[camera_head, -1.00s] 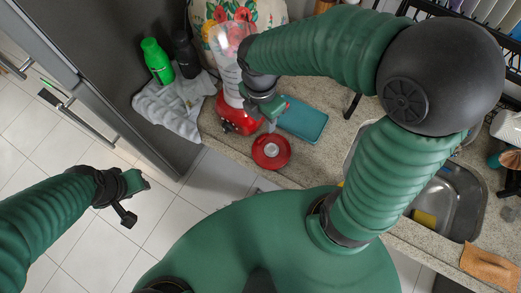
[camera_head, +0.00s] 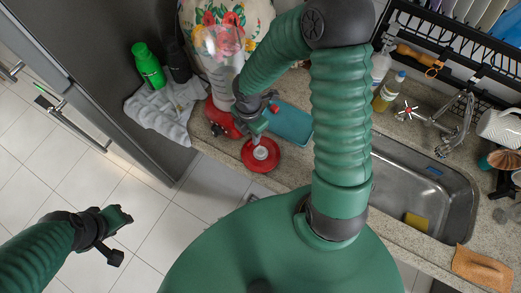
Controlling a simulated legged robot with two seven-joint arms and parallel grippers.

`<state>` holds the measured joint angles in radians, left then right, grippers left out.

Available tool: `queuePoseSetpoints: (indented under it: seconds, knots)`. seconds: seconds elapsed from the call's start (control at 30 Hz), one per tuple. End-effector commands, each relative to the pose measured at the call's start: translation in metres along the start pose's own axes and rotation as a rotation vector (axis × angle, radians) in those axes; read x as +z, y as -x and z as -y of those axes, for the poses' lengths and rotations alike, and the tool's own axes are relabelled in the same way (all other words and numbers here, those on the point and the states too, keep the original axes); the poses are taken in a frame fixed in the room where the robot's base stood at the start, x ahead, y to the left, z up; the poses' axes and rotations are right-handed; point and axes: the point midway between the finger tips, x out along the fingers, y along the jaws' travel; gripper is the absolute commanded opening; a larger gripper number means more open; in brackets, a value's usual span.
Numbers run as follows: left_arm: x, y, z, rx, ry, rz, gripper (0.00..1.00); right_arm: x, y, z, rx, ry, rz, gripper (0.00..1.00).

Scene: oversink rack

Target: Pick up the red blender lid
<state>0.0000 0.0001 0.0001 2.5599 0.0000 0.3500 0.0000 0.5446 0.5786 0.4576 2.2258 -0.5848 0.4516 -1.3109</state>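The red blender lid (camera_head: 251,162) is round with a pale knob in its middle. It lies on the counter near the front edge, in front of the blender. My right gripper (camera_head: 262,134) is just above and behind the lid, pointing down toward its knob. Its fingertips are small and partly overlapped, so I cannot tell its opening or whether it touches the knob. My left gripper (camera_head: 122,236) is open and empty over the floor at the lower left, far from the lid.
A teal board (camera_head: 292,124) lies right of the lid. A grey cloth (camera_head: 160,112) with a green bottle (camera_head: 148,66) is at the left. The sink (camera_head: 440,190) is at the right.

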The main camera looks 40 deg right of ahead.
Motion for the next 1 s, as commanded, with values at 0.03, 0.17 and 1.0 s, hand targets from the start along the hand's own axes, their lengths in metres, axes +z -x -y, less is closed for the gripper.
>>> queuePoseSetpoints:
  seconds: [0.03,0.17,1.0]
  knots:
    - [0.000,-0.001,0.000,0.000,0.000,0.000,0.36,0.000,-0.009,0.001,-0.004,0.003,-0.001,0.35]
    - [0.001,-0.004,0.000,0.000,0.000,0.000,0.36,0.000,-0.035,0.001,-0.005,0.003,-0.001,0.35]
    - [0.001,-0.006,0.000,0.000,0.000,0.000,0.36,0.000,-0.049,-0.001,0.001,0.003,-0.003,0.00]
